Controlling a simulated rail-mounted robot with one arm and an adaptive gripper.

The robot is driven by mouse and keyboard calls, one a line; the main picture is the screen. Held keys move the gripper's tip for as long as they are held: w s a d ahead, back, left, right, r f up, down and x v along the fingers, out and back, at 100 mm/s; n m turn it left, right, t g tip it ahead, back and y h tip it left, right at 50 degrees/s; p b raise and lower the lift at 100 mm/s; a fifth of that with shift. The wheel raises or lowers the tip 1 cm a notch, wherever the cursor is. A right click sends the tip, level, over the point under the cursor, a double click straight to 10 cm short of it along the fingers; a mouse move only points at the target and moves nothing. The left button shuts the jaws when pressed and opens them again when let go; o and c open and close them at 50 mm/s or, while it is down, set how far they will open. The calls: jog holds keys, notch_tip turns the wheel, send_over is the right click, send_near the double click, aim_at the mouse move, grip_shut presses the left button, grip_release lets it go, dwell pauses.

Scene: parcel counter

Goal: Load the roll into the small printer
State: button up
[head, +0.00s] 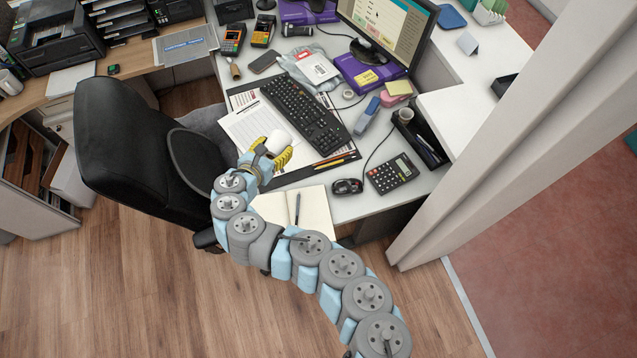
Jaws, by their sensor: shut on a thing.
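My gripper (271,151), with yellow fingers, is shut on a white roll (279,140) above the papers near the front of the desk. The fingers hide part of the roll, and I cannot tell how far it is above the papers. A small black box-shaped device (232,10) at the top of the view, behind the card terminals, may be the small printer. It is cut by the frame edge, and I cannot see whether its cover is open.
A keyboard (303,112) lies right of my gripper, and a monitor (388,30) stands behind it. Card terminals (233,40), a phone (265,61) and bagged parcels crowd the desk's back. An office chair (127,140) stands left. An open notebook (315,212) lies in front.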

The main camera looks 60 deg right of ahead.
jog(key=s+f+m+g+y+b, duration=0.3)
jog(key=s+f+m+g+b, duration=0.7)
jog(key=s+f, duration=0.4)
jog(key=b, duration=1.6)
send_over(324, 178)
jog(key=s+a, duration=0.1)
jog(key=a, duration=0.1)
jog(key=shift+g, duration=0.4)
jog(key=f, duration=0.5)
jog(key=shift+s+a+f, duration=0.15)
jog(key=shift+s+f, duration=0.05)
jog(key=shift+f, duration=0.2)
jog(key=shift+w+d+f+b, duration=0.35)
jog(key=shift+d+f+b, duration=0.2)
jog(key=shift+f, duration=0.15)
jog(key=shift+w+d+f+b, duration=0.35)
jog(key=shift+d+f+b, duration=0.15)
jog(key=shift+f, duration=0.2)
notch_tip(324, 178, down, 3)
jog(key=shift+f+b, duration=0.1)
jog(key=shift+b, duration=1.1)
jog(key=shift+w, duration=0.1)
